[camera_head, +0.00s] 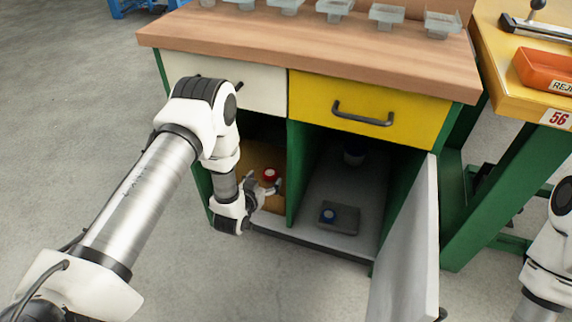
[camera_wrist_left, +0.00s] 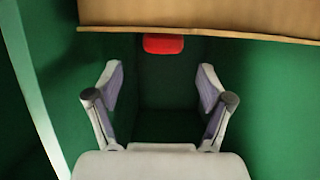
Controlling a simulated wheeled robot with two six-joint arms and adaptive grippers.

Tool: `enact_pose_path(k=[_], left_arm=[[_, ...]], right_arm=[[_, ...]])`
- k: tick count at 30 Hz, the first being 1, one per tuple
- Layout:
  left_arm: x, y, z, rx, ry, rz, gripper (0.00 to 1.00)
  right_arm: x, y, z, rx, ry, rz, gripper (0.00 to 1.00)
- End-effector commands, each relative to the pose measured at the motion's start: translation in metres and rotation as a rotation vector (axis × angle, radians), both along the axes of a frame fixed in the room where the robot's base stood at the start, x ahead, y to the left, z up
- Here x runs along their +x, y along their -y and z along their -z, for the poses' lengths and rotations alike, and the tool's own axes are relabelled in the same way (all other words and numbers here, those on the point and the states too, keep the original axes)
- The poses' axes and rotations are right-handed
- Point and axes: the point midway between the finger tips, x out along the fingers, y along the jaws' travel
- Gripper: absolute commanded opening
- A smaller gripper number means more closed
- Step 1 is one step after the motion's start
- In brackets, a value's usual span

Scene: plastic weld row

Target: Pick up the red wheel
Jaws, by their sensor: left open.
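The red wheel (camera_head: 269,174) sits in the left compartment of the cabinet, on a tan shelf (camera_head: 249,161). In the left wrist view a red shape (camera_wrist_left: 164,44), apparently the wheel, shows ahead between the fingertips at the edge of a tan board (camera_wrist_left: 200,17). My left gripper (camera_head: 268,187) reaches into the left compartment, just below the wheel in the head view. In the left wrist view my left gripper (camera_wrist_left: 161,90) has its fingers spread wide with nothing between them. My right gripper is out of view; only part of my right arm shows at the right edge.
A green divider (camera_head: 297,172) stands right of the left compartment. An open grey door (camera_head: 407,250) swings out at right. A yellow drawer (camera_head: 362,108) is above.

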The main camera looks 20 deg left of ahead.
Motion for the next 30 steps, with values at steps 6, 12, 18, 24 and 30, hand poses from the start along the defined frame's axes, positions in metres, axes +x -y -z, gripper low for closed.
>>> enact_pose_path(k=[6, 12, 18, 24, 30], left_arm=[[0.032, -0.004, 0.021, 0.000, 0.003, 0.000, 0.80], [0.056, -0.005, 0.024, 0.000, -0.002, 0.000, 0.80], [0.057, -0.005, 0.022, -0.001, -0.004, 0.000, 0.76], [0.056, -0.005, 0.022, -0.001, -0.004, 0.000, 0.17], [0.056, -0.005, 0.023, -0.001, -0.005, 0.000, 0.16]], right_arm=[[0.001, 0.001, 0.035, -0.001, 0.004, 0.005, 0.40], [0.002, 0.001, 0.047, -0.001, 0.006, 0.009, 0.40], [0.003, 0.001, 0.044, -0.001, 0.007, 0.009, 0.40], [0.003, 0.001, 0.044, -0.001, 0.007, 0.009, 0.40], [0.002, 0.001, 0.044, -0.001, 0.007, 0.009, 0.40]])
